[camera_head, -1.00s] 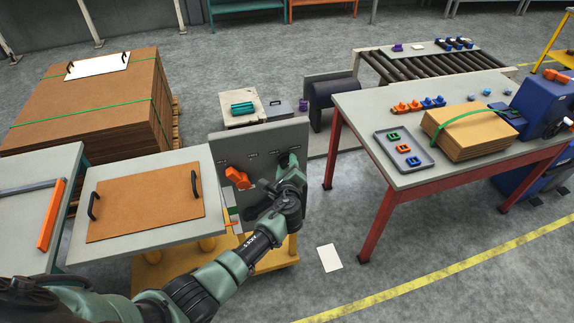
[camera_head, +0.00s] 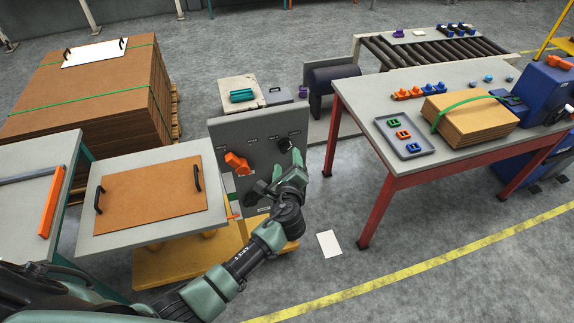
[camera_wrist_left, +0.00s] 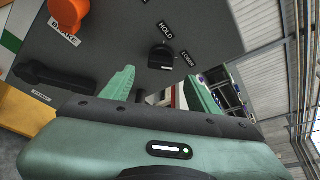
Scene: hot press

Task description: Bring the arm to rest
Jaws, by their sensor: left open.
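My left gripper (camera_head: 274,180) is in front of the grey control panel (camera_head: 228,134), its fingers below and left of a black knob (camera_head: 285,145). In the left wrist view, its two green fingers (camera_wrist_left: 160,88) are apart with nothing between them. The black knob (camera_wrist_left: 163,58) is beyond the fingertips, next to labels reading HOLD and LOWER. An orange knob (camera_head: 236,163) is to the left on the panel; it also shows in the left wrist view (camera_wrist_left: 69,13). My right gripper is not in view.
A brown board with black handles (camera_head: 150,200) lies on the grey table left of the panel. A red-legged table (camera_head: 375,95) with a tray (camera_head: 405,137) and stacked boards (camera_head: 470,120) stands right. Open floor lies between, with a white sheet (camera_head: 329,243) on it.

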